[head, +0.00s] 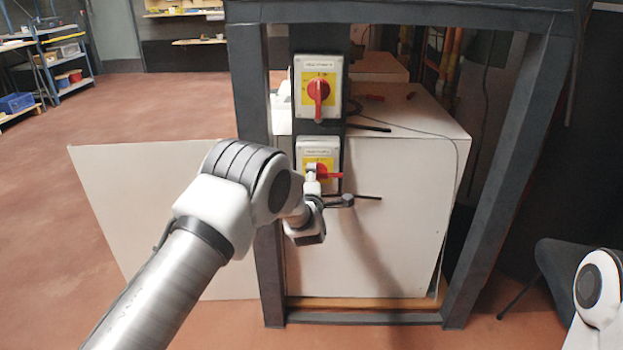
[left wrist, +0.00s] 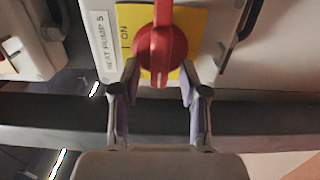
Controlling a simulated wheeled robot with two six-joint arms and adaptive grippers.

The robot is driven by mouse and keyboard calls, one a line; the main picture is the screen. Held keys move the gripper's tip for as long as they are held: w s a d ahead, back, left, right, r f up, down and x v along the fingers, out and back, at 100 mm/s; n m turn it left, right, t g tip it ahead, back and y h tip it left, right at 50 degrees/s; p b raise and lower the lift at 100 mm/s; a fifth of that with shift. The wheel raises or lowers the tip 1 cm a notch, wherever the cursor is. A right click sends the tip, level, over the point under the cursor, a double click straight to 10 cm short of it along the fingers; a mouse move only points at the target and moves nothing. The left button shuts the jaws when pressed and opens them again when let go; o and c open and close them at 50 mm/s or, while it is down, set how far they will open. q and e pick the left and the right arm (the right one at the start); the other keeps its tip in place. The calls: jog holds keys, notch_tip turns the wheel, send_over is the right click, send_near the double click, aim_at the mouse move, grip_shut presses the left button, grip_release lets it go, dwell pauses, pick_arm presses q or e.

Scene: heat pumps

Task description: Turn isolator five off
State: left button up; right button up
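The isolator labelled HEAT PUMP 5 (left wrist: 110,45) fills the top of the left wrist view, with a yellow plate (left wrist: 198,25) marked 1 ON and a round red knob (left wrist: 162,50). In the head view it is the lower switch box (head: 304,150), its red handle (head: 329,175) lying sideways and pointing right, partly hidden by my gripper. My left gripper (left wrist: 159,68) is open, its two fingers apart on either side of the knob's near edge with nothing between them gripped. It also shows in the head view (head: 312,182). My right gripper is out of view.
A second isolator (head: 318,87) with an upright red handle sits above on the same dark post. A dark metal frame (head: 505,170) surrounds the post, with a white cabinet (head: 390,220) behind. A black lever (head: 368,198) juts out at lower right.

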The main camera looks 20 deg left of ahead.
pick_arm(q)
jog(key=v, duration=1.2)
